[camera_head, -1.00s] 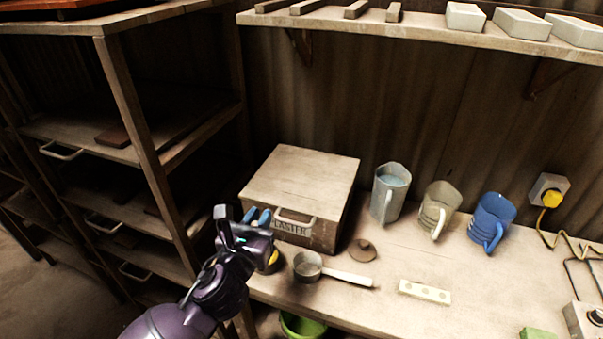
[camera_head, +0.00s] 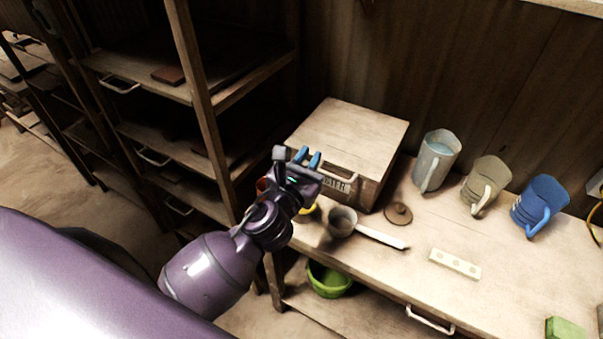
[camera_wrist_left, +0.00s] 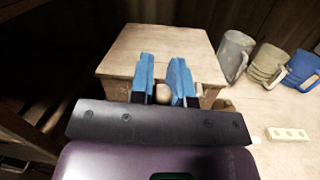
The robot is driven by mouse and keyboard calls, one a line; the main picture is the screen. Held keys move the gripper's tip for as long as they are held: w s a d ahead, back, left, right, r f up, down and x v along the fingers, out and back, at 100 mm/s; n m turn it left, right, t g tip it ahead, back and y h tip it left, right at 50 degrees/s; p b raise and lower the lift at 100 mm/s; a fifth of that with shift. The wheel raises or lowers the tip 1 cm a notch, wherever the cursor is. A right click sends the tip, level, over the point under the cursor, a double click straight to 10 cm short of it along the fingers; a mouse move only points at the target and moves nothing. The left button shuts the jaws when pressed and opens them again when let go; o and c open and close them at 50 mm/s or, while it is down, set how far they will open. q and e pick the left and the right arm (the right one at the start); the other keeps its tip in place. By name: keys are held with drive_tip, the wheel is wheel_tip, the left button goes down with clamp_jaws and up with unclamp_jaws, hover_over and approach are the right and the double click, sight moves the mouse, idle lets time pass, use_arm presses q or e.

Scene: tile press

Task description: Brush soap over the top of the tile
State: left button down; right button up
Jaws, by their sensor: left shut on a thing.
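My left gripper (camera_head: 305,160) is at the front left of the wooden box on the bench. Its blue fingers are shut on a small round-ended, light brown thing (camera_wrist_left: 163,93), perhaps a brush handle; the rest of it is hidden. A reddish thing (camera_head: 262,187) and a yellow thing (camera_head: 308,211) show partly behind the gripper; I cannot tell what they are. A flat reddish-brown piece (camera_head: 168,75), tile-like, lies on the left rack's shelf. A grey jug (camera_head: 436,160) holds bluish liquid; I cannot tell if it is soap. My right gripper is out of view.
The wooden box (camera_head: 352,130) stands on the bench (camera_head: 400,275). A green bowl (camera_head: 328,280) sits below.

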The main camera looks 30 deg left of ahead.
use_arm(q)
drive_tip(key=f+b, duration=0.1)
drive_tip(key=b, duration=0.1)
drive_tip(key=w+d+f+m+b, duration=0.1)
drive_tip(key=f+b, duration=0.1)
drive_tip(key=f+m+t+b, duration=0.1)
drive_tip(key=b, duration=0.1)
drive_tip(key=shift+w+d+f+h, duration=0.2)
drive_tip(key=shift+w+d+h, duration=0.1)
drive_tip(key=shift+h, duration=0.1)
idle(0.8)
drive_tip(key=shift+f, duration=0.2)
idle(0.4)
drive_tip(key=shift+f+b, duration=0.1)
drive_tip(key=shift+b, duration=0.2)
drive_tip(key=shift+f, duration=0.25)
idle(0.4)
drive_tip(key=shift+f, duration=0.1)
idle(0.4)
